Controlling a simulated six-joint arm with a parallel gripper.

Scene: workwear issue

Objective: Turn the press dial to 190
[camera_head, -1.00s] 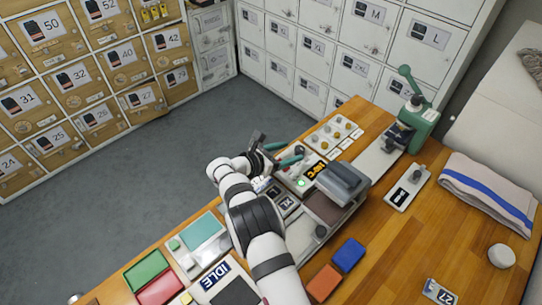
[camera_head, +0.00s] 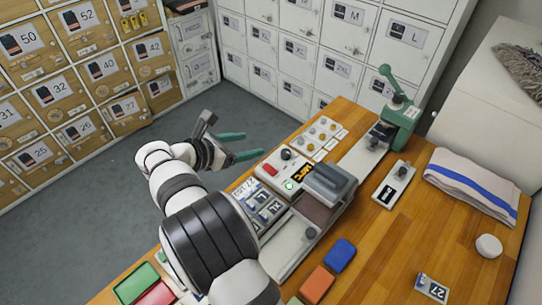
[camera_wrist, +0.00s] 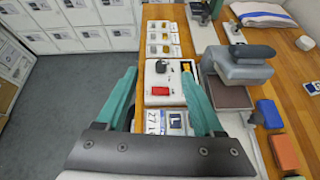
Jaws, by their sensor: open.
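The press dial is a small black knob (camera_head: 286,154) on the white control box (camera_head: 264,177) beside the heat press. In the wrist view the knob (camera_wrist: 161,66) lies ahead, between my fingertips in the picture. An orange display (camera_head: 304,171) sits next to the knob; its digits are too small to read surely. The box also has a red switch (camera_wrist: 160,89) and a lit green lamp (camera_head: 289,186). The grey press (camera_head: 330,182) has its upper part over a brown plate (camera_wrist: 232,97). My gripper (camera_head: 254,143) is open and empty, apart from the knob.
A green hand press (camera_head: 400,125) stands at the back right. A striped towel (camera_head: 475,180) is farther right. Open floor lies left of the bench.

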